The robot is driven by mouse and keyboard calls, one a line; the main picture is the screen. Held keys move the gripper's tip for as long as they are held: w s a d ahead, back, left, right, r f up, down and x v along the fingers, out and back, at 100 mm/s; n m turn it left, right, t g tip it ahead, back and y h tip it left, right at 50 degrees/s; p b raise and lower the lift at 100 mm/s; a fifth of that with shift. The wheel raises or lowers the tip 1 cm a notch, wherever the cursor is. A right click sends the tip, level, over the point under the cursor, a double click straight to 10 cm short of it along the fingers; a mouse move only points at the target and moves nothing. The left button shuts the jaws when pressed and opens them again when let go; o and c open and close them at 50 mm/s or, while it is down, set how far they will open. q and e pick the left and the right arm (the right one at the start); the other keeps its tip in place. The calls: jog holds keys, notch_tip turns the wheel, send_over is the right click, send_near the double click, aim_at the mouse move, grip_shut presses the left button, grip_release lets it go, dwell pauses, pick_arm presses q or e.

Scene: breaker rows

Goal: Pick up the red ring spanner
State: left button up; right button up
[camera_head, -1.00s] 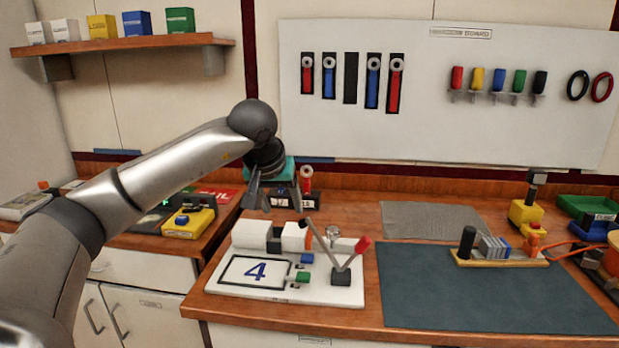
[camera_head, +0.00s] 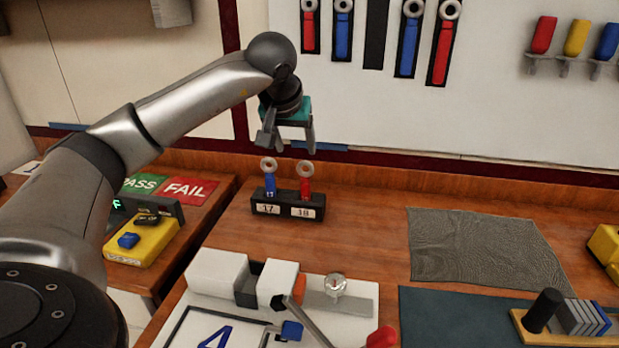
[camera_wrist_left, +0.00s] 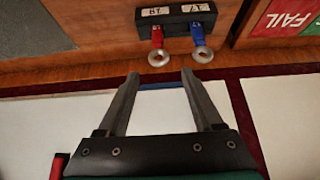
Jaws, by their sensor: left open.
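A red ring spanner (camera_head: 305,184) stands upright, ring end up, in the right slot of a small black holder (camera_head: 287,205), above the label 18. A blue ring spanner (camera_head: 269,180) stands beside it above the label 17. My left gripper (camera_head: 288,146) is open and empty, above and apart from the two rings. In the left wrist view, the red spanner (camera_wrist_left: 157,40) and blue spanner (camera_wrist_left: 199,38) lie beyond the open fingertips (camera_wrist_left: 160,73). My right gripper is not in view.
More red and blue spanners hang on the white wall board (camera_head: 480,90). A white fixture (camera_head: 357,296) with a lever stands in front of the holder. A grey cloth (camera_head: 485,245) lies to the right. The bench around the holder is mostly clear.

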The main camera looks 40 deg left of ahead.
pick_arm(q)
jog(key=b, duration=0.2)
send_near(305, 179)
jog(key=x, duration=0.4)
jog(key=shift+w+a, duration=0.1)
jog(key=shift+a, duration=0.2)
jog(key=shift+w+a+f, duration=0.1)
jog(key=shift+w+f, duration=0.1)
jog(key=shift+f, duration=0.2)
jog(key=x, duration=0.3)
jog(key=b+x, duration=0.1)
jog(key=shift+d+f, duration=0.25)
jog(key=shift+f, duration=0.1)
jog(key=shift+w+a+f, duration=0.1)
jog(key=shift+w+f, duration=0.05)
jog(key=shift+f, duration=0.05)
grip_shut()
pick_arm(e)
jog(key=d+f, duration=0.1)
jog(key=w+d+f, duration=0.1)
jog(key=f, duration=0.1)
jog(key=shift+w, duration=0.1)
